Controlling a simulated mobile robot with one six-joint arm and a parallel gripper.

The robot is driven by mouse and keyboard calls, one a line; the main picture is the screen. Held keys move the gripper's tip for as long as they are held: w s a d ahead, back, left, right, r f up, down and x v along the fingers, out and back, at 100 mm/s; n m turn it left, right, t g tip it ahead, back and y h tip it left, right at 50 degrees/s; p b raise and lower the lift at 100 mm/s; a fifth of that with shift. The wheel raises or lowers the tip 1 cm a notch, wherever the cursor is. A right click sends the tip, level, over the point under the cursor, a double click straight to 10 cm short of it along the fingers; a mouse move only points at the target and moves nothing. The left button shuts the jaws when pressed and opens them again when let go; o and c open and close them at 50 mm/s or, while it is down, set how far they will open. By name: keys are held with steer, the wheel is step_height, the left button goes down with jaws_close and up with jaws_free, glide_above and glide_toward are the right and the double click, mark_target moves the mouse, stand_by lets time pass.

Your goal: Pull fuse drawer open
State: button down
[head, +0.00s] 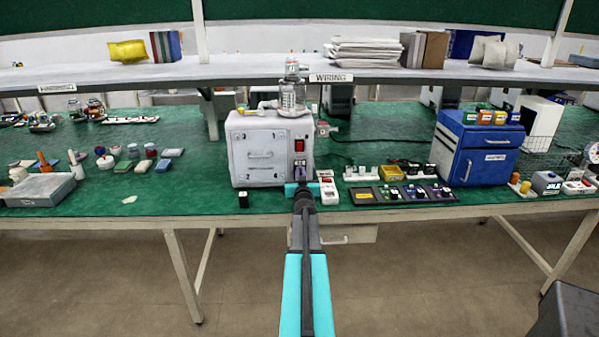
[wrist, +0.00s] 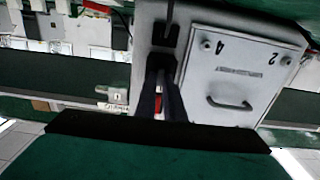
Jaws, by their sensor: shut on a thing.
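The pale grey canister pump box (head: 255,130) stands on the green bench top. A red rocker switch (head: 299,146) is on the right strip of its front. The small fuse drawer (head: 299,168) sits below that switch, partly covered by my gripper. My gripper (head: 302,188) is at the lower right of the box front. In the wrist view the dark fingers of my gripper (wrist: 160,70) are close together at the strip beside the handled panel. They are shut on the fuse drawer, mostly hidden between them. I cannot tell how far the drawer stands out.
The box's front panel with a handle (wrist: 240,75) is beside my fingers. A blue cabinet (head: 478,145) stands farther right. A shelf (head: 400,72) runs above.

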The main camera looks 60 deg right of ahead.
steer(key=v, duration=0.4)
steer(key=shift+s+f, duration=0.15)
steer(key=c, duration=1.8)
jaws_free()
steer(key=shift+c, duration=0.2)
steer(key=shift+a, duration=0.2)
